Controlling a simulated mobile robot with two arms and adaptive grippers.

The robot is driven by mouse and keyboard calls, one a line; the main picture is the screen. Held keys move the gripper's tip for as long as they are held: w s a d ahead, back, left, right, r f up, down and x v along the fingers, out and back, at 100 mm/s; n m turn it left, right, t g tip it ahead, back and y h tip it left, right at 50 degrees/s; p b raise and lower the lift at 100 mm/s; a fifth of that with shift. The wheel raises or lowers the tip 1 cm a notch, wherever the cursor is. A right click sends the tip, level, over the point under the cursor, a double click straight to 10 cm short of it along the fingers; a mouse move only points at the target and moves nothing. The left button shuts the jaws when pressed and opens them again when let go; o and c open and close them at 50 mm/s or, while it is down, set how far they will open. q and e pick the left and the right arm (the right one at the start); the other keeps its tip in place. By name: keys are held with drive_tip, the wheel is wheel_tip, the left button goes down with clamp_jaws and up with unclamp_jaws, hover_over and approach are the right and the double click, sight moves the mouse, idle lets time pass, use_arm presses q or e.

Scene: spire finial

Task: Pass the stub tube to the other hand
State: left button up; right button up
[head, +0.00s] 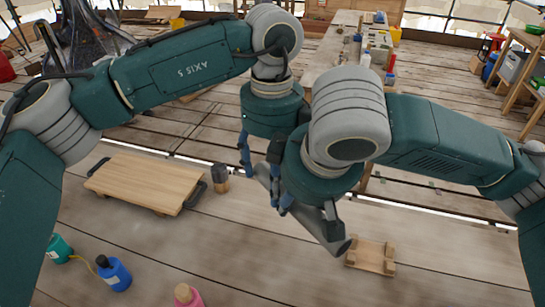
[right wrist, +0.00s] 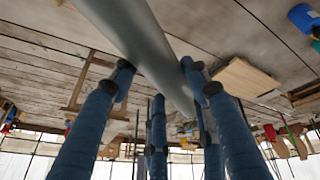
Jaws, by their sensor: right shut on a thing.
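The stub tube (head: 322,226) is a smooth grey cylinder, held tilted above the deck in the head view. It also crosses the top of the right wrist view (right wrist: 145,45) diagonally. My right gripper (head: 282,203) is shut on it, with blue fingers on either side of the tube in the right wrist view (right wrist: 160,80). My left gripper (head: 258,165) points down at the tube's far end, with its blue fingers close to it. The right wrist and its fingers partly hide the tube's middle. I cannot tell whether the left fingers touch the tube.
A wooden board with dark handles (head: 150,182) lies at the left, with a dark cylinder (head: 221,178) beside it. A small wooden cradle (head: 371,256) sits below right. Blue (head: 114,273), green (head: 59,248) and pink (head: 187,295) bottles stand at front left. A cluttered workbench (head: 335,50) is behind.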

use_arm(q)
drive_tip(key=shift+f, duration=0.5)
use_arm(e)
drive_tip(key=shift+a+r, duration=0.15)
use_arm(q)
drive_tip(key=shift+d, duration=0.1)
drive_tip(key=c, duration=1.3)
use_arm(e)
drive_tip(key=shift+a, duration=0.1)
use_arm(q)
drive_tip(key=shift+d+r, duration=0.15)
drive_tip(key=shift+c, duration=1)
use_arm(e)
drive_tip(key=o, duration=1.5)
drive_tip(key=shift+s, duration=0.1)
